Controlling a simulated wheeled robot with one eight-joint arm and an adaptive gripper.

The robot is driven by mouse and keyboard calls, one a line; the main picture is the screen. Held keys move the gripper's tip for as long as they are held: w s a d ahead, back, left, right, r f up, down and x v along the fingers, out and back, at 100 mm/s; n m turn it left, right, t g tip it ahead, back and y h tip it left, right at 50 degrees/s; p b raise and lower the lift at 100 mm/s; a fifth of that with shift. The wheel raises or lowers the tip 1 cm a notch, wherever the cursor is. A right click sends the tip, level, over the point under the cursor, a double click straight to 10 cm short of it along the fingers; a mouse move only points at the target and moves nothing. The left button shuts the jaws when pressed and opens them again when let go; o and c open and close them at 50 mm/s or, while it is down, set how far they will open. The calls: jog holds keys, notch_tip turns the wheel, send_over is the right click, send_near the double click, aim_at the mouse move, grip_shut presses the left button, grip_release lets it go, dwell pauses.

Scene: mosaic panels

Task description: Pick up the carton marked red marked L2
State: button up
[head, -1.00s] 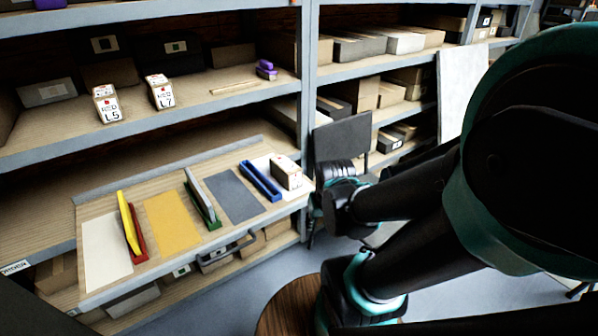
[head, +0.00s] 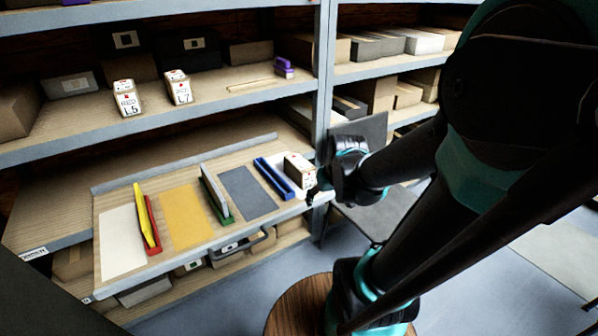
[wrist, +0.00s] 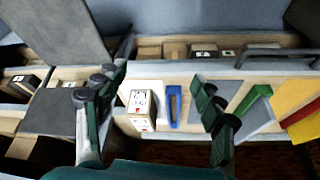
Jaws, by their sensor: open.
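A small carton (head: 299,170) with a white label stands on the right end of the pull-out tray (head: 128,292). In the wrist view the carton (wrist: 142,123) shows a label with red marks, too small to read. My gripper (wrist: 158,88) is open, with its fingers to either side of the carton and a blue divider; I cannot tell if either finger touches. In the head view my gripper (head: 317,190) is beside the carton at its right. Two similar cartons stand on the shelf above, marked L5 (head: 127,99) and, less clearly, L7 (head: 178,88).
The blue divider (head: 272,178) stands close beside the carton. A grey-green divider (head: 215,195) and a yellow-red divider (head: 147,222) stand further left on the tray. A purple object (head: 285,67) lies on the upper shelf. A round wooden top (head: 292,305) is in front.

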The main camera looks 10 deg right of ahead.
aim_at(300, 162)
jog(key=shift+o, duration=0.7)
jog(key=w+r+n+y, duration=0.1)
jog(key=w+r, duration=0.3)
jog(key=w, duration=0.5)
jog(key=w+r+n+t, duration=0.1)
jog(key=w+r+n, duration=0.1)
jog(key=w, duration=0.8)
jog(key=shift+w+d+r+y, duration=0.3)
jog(key=shift+r+y, duration=0.1)
jog(key=shift+r, duration=0.5)
jog(key=x, duration=1.1)
jog(key=w+x, duration=0.1)
jog(key=x, duration=0.5)
jog(key=shift+w+r, duration=0.1)
grip_shut()
